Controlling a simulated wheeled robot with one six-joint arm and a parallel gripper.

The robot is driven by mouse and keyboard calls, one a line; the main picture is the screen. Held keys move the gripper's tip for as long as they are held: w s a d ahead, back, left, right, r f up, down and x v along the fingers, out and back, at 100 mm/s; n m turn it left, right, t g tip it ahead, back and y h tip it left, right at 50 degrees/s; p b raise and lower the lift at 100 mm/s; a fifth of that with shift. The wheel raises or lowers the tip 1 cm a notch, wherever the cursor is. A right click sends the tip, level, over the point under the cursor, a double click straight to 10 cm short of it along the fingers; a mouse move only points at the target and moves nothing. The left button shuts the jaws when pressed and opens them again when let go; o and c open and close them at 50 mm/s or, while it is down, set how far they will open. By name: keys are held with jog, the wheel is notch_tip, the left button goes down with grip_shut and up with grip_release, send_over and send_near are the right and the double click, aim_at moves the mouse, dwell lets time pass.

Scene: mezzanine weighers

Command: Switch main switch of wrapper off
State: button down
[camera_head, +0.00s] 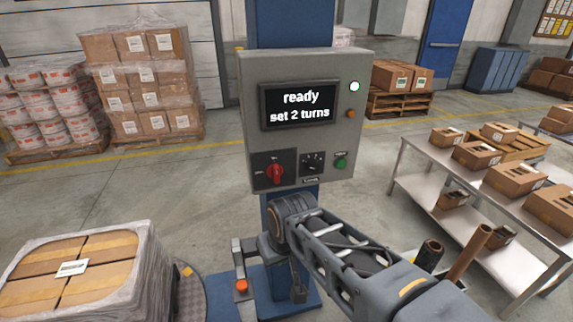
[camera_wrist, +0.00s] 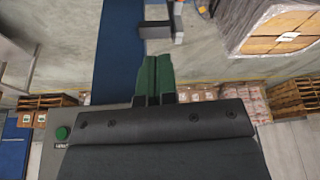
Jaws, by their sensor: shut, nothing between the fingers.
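The wrapper's grey control box (camera_head: 245,120) stands on a blue column in the head view. Its main switch (camera_head: 275,173) is a red rotary knob on a black plate at the lower left of the panel. The knob looks roughly upright; the small labels around it are not legible. The display (camera_head: 298,105) reads "ready" and "set 2 turns". The wrist view does not show the red knob.
A smaller black selector (camera_head: 312,163) and a green button (camera_head: 341,162) sit right of the knob. A wrapped pallet load (camera_head: 130,270) stands left. A steel table (camera_head: 420,190) with boxes stands right.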

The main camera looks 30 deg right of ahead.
jog(key=w+d+r+y+p, duration=0.1)
jog(key=w+d+r, duration=0.2)
jog(key=w+r, duration=0.2)
jog(key=m+t+y+p, duration=0.1)
jog(key=t+y+p, duration=0.1)
jog(key=y+p, duration=0.15)
send_near(276, 174)
jog(key=s+d+r, duration=0.2)
jog(key=d+r, duration=0.1)
jog(key=d, duration=0.4)
jog(key=shift+w+d+f+b, duration=0.15)
jog(key=shift+w+f+b, duration=0.05)
jog(key=shift+b, duration=0.1)
jog(key=p+x, duration=0.1)
jog(key=x, duration=0.9)
jog(key=shift+a, duration=0.2)
jog(key=shift+w+a+r+p, duration=0.1)
jog(key=shift+w+a+p, duration=0.1)
jog(key=shift+a+p, duration=0.65)
jog(key=shift+w+a, duration=0.15)
jog(key=shift+a, duration=0.8)
